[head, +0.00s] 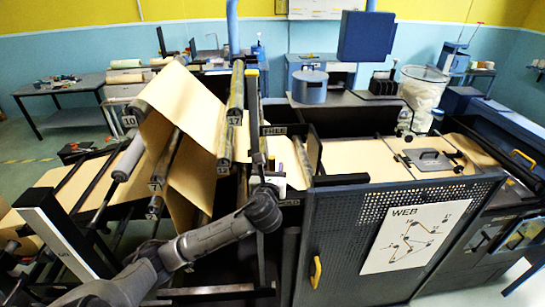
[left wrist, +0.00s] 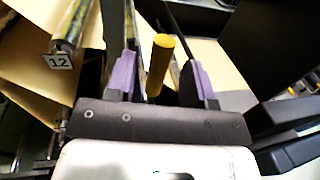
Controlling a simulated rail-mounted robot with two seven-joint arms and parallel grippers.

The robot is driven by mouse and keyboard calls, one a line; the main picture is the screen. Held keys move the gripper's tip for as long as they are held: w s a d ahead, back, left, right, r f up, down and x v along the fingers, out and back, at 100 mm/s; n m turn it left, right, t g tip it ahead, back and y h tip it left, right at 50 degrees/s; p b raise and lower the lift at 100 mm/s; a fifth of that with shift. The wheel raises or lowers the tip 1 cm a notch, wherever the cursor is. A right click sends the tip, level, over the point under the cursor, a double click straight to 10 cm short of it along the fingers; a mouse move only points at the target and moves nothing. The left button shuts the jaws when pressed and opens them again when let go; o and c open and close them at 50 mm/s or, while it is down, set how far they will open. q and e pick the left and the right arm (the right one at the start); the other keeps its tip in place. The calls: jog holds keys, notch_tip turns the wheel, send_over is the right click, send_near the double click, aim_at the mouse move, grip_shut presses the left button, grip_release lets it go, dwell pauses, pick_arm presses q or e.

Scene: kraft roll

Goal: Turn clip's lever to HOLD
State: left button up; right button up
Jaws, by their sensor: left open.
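A yellow, round-ended handle (left wrist: 160,62), which looks like the clip's lever, stands between the two purple fingertips of my left gripper (left wrist: 158,78) in the left wrist view. The fingers are open, with a gap on both sides of the handle. In the head view my left gripper (head: 270,180) is at the middle of the machine, below a plate marked FREE (head: 273,130). The lever is hard to make out there, and I cannot read its setting. My right gripper is not in view.
Brown paper web (head: 185,105) runs over rollers just left of the gripper; one roller has a 12 tag (left wrist: 60,62). A dark perforated cabinet (head: 345,255) with a WEB diagram (head: 415,237) stands to the right. A black upright (head: 253,110) rises close beside the gripper.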

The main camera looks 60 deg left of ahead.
pick_arm(q)
jog(key=shift+p+x, duration=0.4)
jog(key=shift+x, duration=2.1)
jog(key=shift+c, duration=0.2)
grip_shut()
